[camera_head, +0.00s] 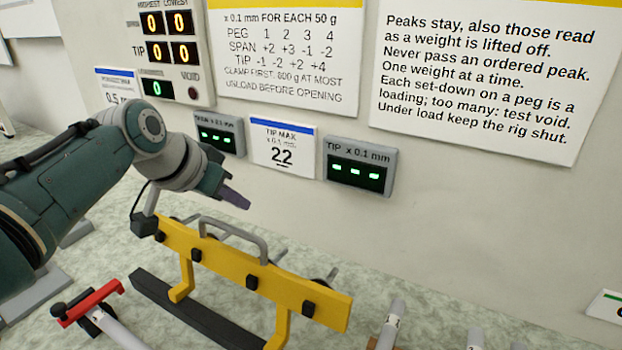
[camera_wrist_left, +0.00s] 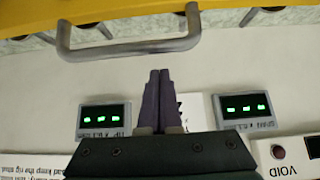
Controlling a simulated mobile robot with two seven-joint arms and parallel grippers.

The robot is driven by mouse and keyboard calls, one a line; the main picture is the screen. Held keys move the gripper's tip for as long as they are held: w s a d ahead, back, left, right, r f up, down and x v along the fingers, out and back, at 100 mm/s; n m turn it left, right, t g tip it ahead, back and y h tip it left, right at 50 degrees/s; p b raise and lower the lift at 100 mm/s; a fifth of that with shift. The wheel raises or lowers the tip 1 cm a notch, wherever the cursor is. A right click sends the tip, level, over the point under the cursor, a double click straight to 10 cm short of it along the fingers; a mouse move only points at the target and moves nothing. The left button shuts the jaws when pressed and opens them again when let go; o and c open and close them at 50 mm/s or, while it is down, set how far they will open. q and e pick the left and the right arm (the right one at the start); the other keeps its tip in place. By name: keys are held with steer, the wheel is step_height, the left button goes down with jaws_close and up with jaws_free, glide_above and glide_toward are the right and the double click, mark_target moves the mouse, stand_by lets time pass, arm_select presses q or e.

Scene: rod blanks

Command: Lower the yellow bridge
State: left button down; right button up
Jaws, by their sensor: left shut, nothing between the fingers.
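The yellow bridge (camera_head: 225,262) is a long bar with a grey handle (camera_head: 236,233), black knobs and hooked yellow legs. It stands over a dark bar (camera_head: 190,312) on the bench; whether its legs touch that bar I cannot tell. My left gripper (camera_head: 236,198) is shut and empty, its purple fingers above and behind the handle. In the left wrist view the shut fingers (camera_wrist_left: 160,74) point toward the handle (camera_wrist_left: 128,47), which stands off the yellow bridge (camera_wrist_left: 120,14); contact is not clear. My right gripper is not in view.
A red lever (camera_head: 92,303) on a grey part lies at the lower left. Grey cylinders (camera_head: 391,325) stand at the lower right. The wall behind carries a TIP display (camera_head: 358,170), a 22 sign (camera_head: 282,147) and a rules sheet (camera_head: 480,75).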

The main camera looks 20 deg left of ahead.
arm_select(q)
steer(key=s+p, duration=0.1)
steer(key=s, duration=0.3)
steer(key=shift+a+r+p, duration=0.1)
steer(key=shift+a+p, duration=0.1)
steer(key=shift+p, duration=0.2)
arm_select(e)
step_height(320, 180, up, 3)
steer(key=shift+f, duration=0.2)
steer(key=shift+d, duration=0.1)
